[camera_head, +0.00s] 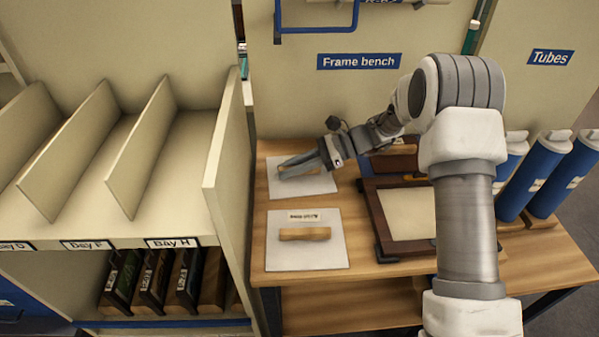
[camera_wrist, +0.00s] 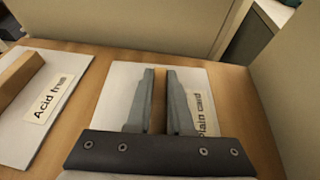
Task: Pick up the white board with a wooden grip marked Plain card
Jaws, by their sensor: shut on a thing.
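The white Plain card board (camera_head: 322,186) lies flat at the back left of the wooden bench. In the wrist view the board (camera_wrist: 195,80) shows its label (camera_wrist: 208,114), partly hidden by a finger. My gripper (camera_head: 290,169) is over this board, its fingers shut on the wooden grip (camera_wrist: 160,98), which shows between them in the wrist view. The fingers hide most of the grip. The board looks to be on the bench or very close to it; I cannot tell which.
A second white board (camera_head: 305,260) with a wooden grip (camera_head: 304,234), marked Acid free (camera_wrist: 47,98), lies just in front. A dark wooden frame (camera_head: 380,225) is to the right. Blue tubes (camera_head: 527,180) stand further right. A shelf panel (camera_head: 230,150) borders the left side.

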